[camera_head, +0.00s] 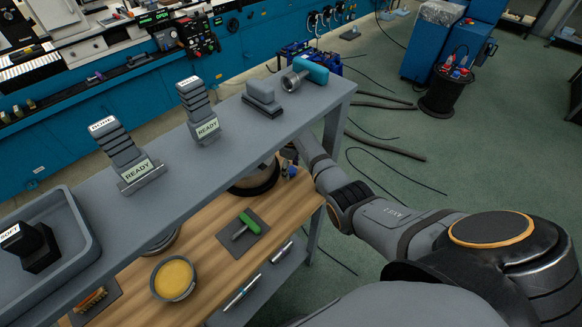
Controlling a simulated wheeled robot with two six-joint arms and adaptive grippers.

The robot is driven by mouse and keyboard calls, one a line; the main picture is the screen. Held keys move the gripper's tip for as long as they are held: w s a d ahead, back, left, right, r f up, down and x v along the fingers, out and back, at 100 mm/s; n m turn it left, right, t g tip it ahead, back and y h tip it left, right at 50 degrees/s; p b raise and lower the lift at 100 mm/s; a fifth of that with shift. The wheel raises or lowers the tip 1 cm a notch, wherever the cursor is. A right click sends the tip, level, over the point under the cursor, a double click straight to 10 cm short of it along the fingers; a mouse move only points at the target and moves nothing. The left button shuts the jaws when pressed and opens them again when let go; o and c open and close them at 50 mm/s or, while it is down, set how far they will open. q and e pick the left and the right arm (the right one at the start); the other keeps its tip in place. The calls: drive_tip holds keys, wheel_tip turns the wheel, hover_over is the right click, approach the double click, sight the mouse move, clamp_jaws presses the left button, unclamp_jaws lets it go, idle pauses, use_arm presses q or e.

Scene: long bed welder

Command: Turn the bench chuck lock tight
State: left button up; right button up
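A dark round body with a tan face (258,180), likely the bench chuck, sits on the wooden bench top under the edge of the grey upper shelf. The shelf hides its upper and far part. A small blue part (291,171) shows at its right side; I cannot tell whether it is the lock. My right arm reaches in from the lower right, and my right gripper (287,158) is at the chuck's right side, mostly hidden by the shelf edge. I cannot see its fingers clearly or whether they touch anything. My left gripper is out of view.
The grey shelf (230,155) overhangs the bench and carries labelled jaw blocks (130,160), a grey block (263,98) and a teal tool (310,72). On the wooden bench top (205,245) are a green-handled key (245,225) and a yellow-filled bowl (174,279).

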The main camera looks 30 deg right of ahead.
drive_tip(key=shift+d, duration=0.1)
drive_tip(key=c, duration=1.2)
drive_tip(key=shift+o, duration=0.2)
